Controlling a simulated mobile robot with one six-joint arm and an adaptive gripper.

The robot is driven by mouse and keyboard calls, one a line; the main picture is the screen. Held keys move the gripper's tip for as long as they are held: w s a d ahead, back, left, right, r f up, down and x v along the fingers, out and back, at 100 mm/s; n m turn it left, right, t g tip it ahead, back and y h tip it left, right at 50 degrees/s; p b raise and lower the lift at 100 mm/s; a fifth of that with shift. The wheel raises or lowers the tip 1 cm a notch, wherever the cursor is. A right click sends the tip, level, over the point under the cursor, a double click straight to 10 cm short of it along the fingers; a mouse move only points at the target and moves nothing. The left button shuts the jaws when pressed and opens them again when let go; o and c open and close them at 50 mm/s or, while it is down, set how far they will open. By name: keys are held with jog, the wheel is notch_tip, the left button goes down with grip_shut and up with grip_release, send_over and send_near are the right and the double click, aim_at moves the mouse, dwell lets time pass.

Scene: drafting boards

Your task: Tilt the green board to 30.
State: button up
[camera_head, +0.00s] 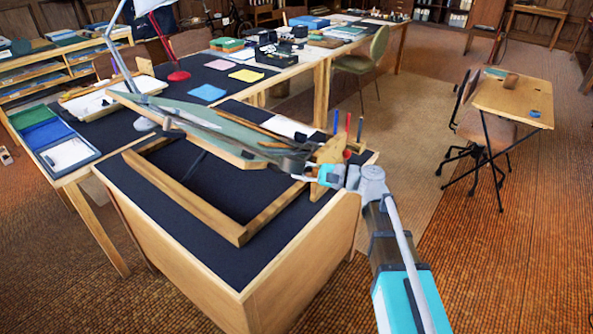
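The green board (205,119) is a wood-edged panel raised at a slant above a wooden base frame (185,198) on the dark desk top. A gap shows between the board's near edge and the frame. I cannot read its angle. An upright wooden piece (328,158) stands at the board's right end; no scale can be read on it. My gripper (285,160) reaches in from the right, at the board's right end. Its dark fingers overlap the board's edge, and I cannot tell whether they touch or hold it.
Coloured pencils (348,123) stand behind the upright wooden piece. A small desk and chair (515,98) stand at right. The carpet between is clear.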

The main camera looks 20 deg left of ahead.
jog(key=shift+o, duration=1.3)
jog(key=shift+s+a, duration=0.1)
jog(key=shift+a, duration=0.05)
jog(key=shift+s, duration=0.1)
